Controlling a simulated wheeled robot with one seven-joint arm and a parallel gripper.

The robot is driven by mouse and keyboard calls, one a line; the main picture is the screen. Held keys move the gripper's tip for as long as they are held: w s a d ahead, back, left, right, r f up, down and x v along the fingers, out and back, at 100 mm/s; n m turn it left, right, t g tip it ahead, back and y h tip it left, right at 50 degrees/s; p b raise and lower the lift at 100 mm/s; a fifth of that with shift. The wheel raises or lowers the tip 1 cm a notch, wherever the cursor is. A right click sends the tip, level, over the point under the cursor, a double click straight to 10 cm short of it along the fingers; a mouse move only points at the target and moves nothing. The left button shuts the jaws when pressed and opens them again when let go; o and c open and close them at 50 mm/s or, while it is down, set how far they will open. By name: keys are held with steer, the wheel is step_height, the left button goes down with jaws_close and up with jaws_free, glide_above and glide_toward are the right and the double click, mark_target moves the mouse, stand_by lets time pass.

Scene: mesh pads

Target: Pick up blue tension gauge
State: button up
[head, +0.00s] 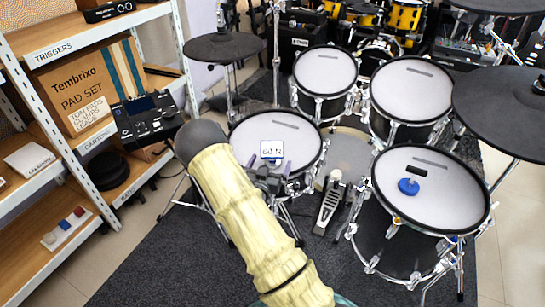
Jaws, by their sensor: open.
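The blue tension gauge (408,187) is a small round blue disc. It lies on the white mesh head of the front right drum pad (450,205), left of that pad's middle. My gripper (268,168) is over the front left drum pad (255,135), well to the left of the gauge. Its fingers are apart, with nothing seen between them. A white card reading "60 N" (271,150) shows just beyond the fingertips; I cannot tell whether they touch it.
A small dark bar (417,171) lies beside the gauge. Two more pads (325,70) (411,88) stand behind. A dark cymbal pad (505,110) overhangs the right side. A shelf (60,175) with a drum module (147,118) stands left. Dark carpet (140,265) is clear in front.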

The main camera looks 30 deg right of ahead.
mark_target(271, 159)
steer(key=shift+r+b+x, duration=0.2)
steer(key=shift+b+x, duration=0.4)
steer(key=shift+x, duration=1.95)
steer(key=shift+a, duration=0.15)
steer(key=shift+c, duration=0.7)
steer(key=c, duration=1.4)
steer(key=shift+o, duration=0.2)
step_height(271, 159, up, 10)
steer(key=p, duration=0.3)
steer(key=shift+r, duration=0.1)
